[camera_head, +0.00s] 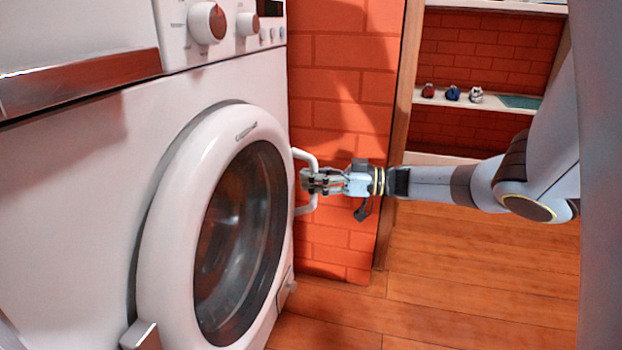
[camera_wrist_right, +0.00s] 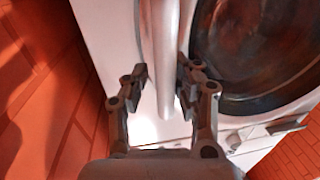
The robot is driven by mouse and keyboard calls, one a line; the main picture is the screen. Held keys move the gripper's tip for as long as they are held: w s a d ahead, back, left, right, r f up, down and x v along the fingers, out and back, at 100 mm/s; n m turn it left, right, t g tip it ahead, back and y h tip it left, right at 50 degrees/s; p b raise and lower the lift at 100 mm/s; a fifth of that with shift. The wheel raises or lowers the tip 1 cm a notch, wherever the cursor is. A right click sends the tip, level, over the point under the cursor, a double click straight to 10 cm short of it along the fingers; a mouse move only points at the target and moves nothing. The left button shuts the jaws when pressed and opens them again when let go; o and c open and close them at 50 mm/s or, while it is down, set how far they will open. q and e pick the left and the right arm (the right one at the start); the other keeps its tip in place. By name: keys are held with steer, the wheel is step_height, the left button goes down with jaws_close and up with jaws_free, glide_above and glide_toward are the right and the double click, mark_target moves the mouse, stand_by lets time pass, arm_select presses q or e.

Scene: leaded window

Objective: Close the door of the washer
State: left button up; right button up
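The white washer (camera_head: 75,200) fills the left of the head view. Its round door (camera_head: 165,235) has a thick white rim and dark glass (camera_head: 245,240). The door lies near the washer's front; I cannot tell whether a small gap is left. A white bar handle (camera_head: 305,210) stands at the door's right side. My right gripper (camera_head: 308,180) is at this handle, coming from the right. In the right wrist view, the handle (camera_wrist_right: 163,50) runs between the two spread fingers (camera_wrist_right: 163,85), which look open around it. My left gripper is not in view.
An orange brick wall (camera_head: 340,90) stands just right of the washer, ending at a wooden post (camera_head: 402,90). A shelf (camera_head: 430,100) with small items is farther back. Wooden floor (camera_head: 450,260) is clear at the lower right. Control knobs (camera_head: 207,22) sit above the door.

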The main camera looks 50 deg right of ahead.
steer(key=shift+a, duration=0.1)
steer(key=v, duration=1.2)
stand_by(0.4)
